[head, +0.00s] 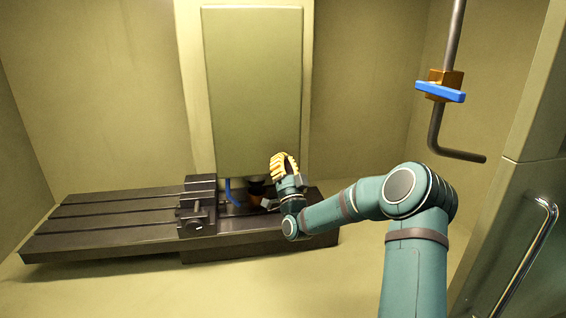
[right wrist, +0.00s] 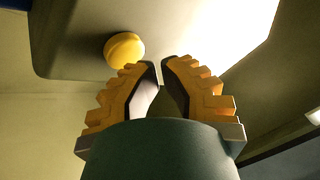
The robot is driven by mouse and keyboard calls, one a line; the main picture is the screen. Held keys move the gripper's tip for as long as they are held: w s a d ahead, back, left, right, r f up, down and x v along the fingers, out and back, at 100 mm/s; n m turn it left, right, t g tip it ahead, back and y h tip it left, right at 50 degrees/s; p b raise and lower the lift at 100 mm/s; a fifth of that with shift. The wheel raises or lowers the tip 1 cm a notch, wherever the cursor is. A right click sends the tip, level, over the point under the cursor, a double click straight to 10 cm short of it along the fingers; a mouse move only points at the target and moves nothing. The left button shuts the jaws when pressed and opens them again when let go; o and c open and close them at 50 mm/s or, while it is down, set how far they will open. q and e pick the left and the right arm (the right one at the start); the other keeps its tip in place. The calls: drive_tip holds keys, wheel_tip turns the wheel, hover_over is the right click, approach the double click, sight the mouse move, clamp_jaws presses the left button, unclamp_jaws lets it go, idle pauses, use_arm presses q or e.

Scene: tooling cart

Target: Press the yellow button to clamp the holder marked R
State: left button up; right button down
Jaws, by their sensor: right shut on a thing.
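The round yellow button (right wrist: 125,50) shows in the right wrist view on the pale machine head, just up and left of my right fingertips. In the head view the right gripper (head: 281,163) is at the lower right of the machine head (head: 254,90). A dark and brown part (head: 257,188) sits under that head, partly hidden; no R mark is readable. My left gripper is not seen.
A dark slotted machine table (head: 110,219) with a vise-like block (head: 197,212) lies below the head. A blue hose (head: 229,190) hangs beside the dark part.

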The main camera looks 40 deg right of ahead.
drive_tip(key=shift+w+d+b, duration=0.3)
drive_tip(key=shift+w+b, duration=0.2)
drive_tip(key=shift+w, duration=0.05)
idle(0.9)
drive_tip(key=shift+s, duration=0.1)
drive_tip(key=shift+s+a+b, duration=0.45)
drive_tip(key=shift+s+b, duration=0.05)
drive_tip(key=shift+s, duration=0.2)
drive_tip(key=s+a+b, duration=0.1)
drive_tip(key=s, duration=0.1)
drive_tip(key=s+a+b, duration=0.1)
drive_tip(key=s, duration=0.1)
drive_tip(key=shift+s+a, duration=0.2)
idle(0.4)
idle(0.7)
